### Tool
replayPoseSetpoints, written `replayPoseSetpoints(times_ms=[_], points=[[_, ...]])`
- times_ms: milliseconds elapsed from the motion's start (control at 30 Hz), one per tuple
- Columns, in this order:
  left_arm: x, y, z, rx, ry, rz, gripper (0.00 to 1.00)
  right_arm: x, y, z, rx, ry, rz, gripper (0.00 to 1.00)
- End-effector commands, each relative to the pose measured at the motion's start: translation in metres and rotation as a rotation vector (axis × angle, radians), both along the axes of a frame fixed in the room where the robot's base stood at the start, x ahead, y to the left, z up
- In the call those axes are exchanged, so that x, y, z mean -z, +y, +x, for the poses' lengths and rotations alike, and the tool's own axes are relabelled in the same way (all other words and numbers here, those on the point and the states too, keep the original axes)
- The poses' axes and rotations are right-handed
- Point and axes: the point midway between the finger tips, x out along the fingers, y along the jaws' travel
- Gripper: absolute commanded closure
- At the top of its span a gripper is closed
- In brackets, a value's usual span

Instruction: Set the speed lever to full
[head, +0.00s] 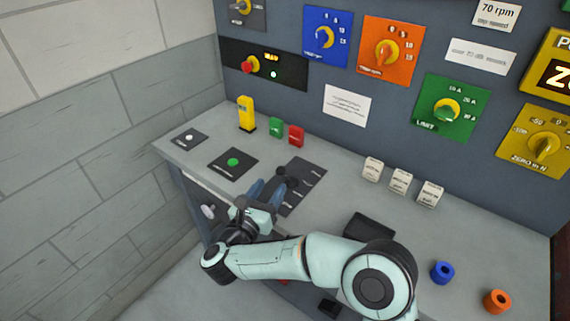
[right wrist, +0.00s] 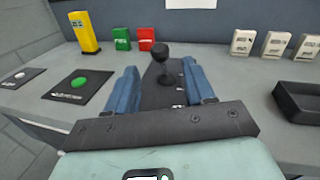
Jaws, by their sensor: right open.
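The speed lever (head: 281,170) is a short black stick with a round knob, standing on a dark plate (head: 304,188) with faint scale marks on the console. In the right wrist view the lever's knob (right wrist: 160,51) shows between and slightly beyond my fingertips, with the plate (right wrist: 155,92) underneath. My right gripper (head: 268,184) has blue fingers and is open, pointing at the lever from the front. The fingers (right wrist: 160,76) stand on either side of the lever's line, with nothing visibly clamped. Whether either finger touches it cannot be told. My left gripper is not in view.
A green button (head: 232,162) on a black pad lies left of the lever. A yellow block (head: 246,114), a green block (head: 275,127) and a red block (head: 296,135) stand behind it. White switches (head: 400,181) and a black tray (head: 369,226) are to the right.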

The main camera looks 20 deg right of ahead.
Motion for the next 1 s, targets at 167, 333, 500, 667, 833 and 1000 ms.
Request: replayPoseSetpoints(times_ms=[167,333,500,667,833,1000], points=[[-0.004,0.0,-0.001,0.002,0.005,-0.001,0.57,-0.001,-0.027,0.031,0.005,0.0,0.0,0.47],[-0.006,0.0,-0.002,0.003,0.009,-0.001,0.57,-0.001,-0.046,0.055,0.003,-0.001,-0.001,0.47],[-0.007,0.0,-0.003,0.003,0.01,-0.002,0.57,0.0,-0.057,0.07,0.001,0.001,0.0,0.47],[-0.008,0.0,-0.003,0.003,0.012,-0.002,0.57,0.0,-0.061,0.075,0.0,0.001,-0.002,0.47],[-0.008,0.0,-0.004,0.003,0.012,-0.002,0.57,0.0,-0.061,0.075,0.0,0.001,-0.002,0.47],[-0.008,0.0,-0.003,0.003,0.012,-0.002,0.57,0.0,-0.061,0.075,0.0,0.001,-0.001,0.83]])
